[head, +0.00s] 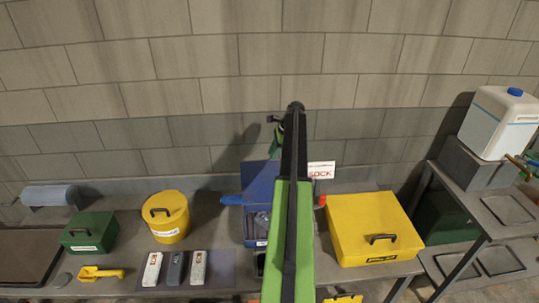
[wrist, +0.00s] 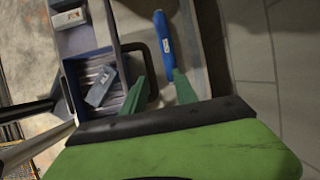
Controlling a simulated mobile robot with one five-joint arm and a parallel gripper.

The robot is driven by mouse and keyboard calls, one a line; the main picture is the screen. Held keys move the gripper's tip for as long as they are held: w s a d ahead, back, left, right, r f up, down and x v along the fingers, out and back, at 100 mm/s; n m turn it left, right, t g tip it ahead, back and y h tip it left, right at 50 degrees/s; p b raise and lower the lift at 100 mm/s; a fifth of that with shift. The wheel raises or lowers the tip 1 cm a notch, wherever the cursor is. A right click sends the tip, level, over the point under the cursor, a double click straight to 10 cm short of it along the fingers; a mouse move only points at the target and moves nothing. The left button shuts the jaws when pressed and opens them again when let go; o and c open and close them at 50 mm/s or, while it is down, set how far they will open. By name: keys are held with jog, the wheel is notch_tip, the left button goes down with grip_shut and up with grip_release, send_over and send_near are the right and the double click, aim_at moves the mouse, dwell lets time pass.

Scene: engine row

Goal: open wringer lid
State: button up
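I cannot read which container is the wringer. A round yellow tub (head: 166,217) with a shut lid and black handle stands left of centre. A large yellow box (head: 372,229) with a shut lid and black handle stands right of my arm. A small green box (head: 89,232) with a dark handle is shut at the left. A blue case (head: 260,183) stands open at the centre, partly hidden by my arm. My gripper (head: 274,122) is raised near the wall. In the wrist view, the green fingers of my gripper (wrist: 158,90) are apart, with nothing seen held between them.
A blue handle (head: 232,199) lies beside the case; it also shows in the wrist view (wrist: 163,42). Several small devices lie on a dark mat (head: 216,276). A yellow tool (head: 100,272) lies at the left. A white jug (head: 498,122) stands at the right. The wall is close behind.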

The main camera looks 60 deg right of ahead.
jog(key=p+v, duration=0.5)
jog(key=v, duration=0.3)
jog(key=shift+p, duration=0.3)
